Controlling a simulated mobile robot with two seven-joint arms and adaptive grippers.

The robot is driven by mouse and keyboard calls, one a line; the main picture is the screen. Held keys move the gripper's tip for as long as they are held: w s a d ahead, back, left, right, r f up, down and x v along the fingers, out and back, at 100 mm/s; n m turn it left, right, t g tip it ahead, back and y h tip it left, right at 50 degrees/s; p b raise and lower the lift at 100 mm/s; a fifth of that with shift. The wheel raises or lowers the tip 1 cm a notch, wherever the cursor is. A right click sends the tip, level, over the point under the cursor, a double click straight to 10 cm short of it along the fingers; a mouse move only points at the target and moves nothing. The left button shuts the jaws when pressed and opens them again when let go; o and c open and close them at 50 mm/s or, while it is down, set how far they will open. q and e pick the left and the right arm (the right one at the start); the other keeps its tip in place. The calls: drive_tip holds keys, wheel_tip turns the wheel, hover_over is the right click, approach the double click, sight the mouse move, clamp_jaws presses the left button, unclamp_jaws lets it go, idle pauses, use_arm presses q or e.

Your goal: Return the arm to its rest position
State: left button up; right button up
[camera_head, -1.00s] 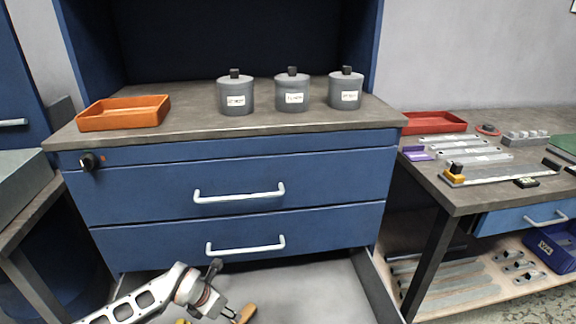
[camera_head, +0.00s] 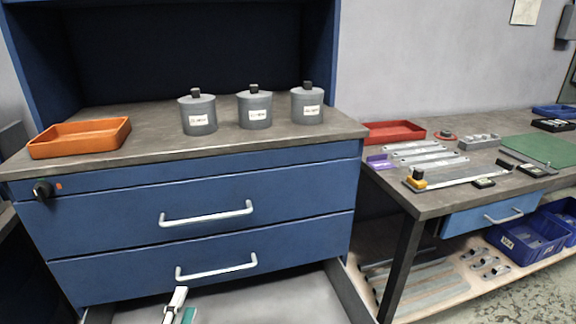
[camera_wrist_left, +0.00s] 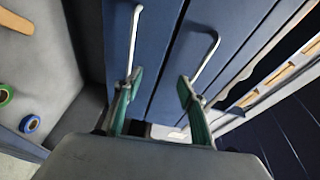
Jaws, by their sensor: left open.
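My left gripper (camera_head: 178,305) shows at the bottom edge of the head view, in front of the lower part of the blue cabinet (camera_head: 110,228). Only a pale finger and a teal pad are visible there. In the left wrist view the left gripper (camera_wrist_left: 157,93) is open, with its two teal-padded fingers apart and nothing between them. Behind the fingers are blue drawer fronts with an upper handle (camera_head: 208,214) and a lower handle (camera_head: 217,267). I cannot tell the gap between fingers and handles. My right gripper is not in view.
A grey open drawer (camera_head: 270,300) juts out low; a tan item (camera_wrist_left: 15,20), a green ring (camera_wrist_left: 5,95) and a blue ring (camera_wrist_left: 29,124) show left in the wrist view. An orange tray (camera_head: 80,138) and three grey canisters stand on the cabinet. A workbench (camera_head: 440,200) stands right.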

use_arm(q)
drive_tip(key=s+a+f+n+g+y, duration=0.55)
drive_tip(key=s+a+f+n, duration=0.2)
drive_tip(key=s+a, duration=0.35)
drive_tip(key=s+a+f+n+g, duration=0.1)
drive_tip(key=s+f+g, duration=0.25)
drive_tip(key=s, duration=0.45)
drive_tip(key=s+a+f+n+g, duration=0.1)
drive_tip(key=s+a+f+g, duration=0.2)
drive_tip(key=s, duration=0.5)
drive_tip(key=w+d+n+t+h+p, duration=0.1)
drive_tip(key=w+d+t+h+p, duration=0.1)
drive_tip(key=d, duration=0.6)
drive_tip(key=w+d+n+t+h+p, duration=0.2)
drive_tip(key=w+d+h+p, duration=0.2)
drive_tip(key=d+p, duration=0.3)
drive_tip(key=shift+d+r+t+h+p, duration=0.15)
drive_tip(key=shift+d+t+h+p, duration=0.25)
drive_tip(key=shift+d+h, duration=0.65)
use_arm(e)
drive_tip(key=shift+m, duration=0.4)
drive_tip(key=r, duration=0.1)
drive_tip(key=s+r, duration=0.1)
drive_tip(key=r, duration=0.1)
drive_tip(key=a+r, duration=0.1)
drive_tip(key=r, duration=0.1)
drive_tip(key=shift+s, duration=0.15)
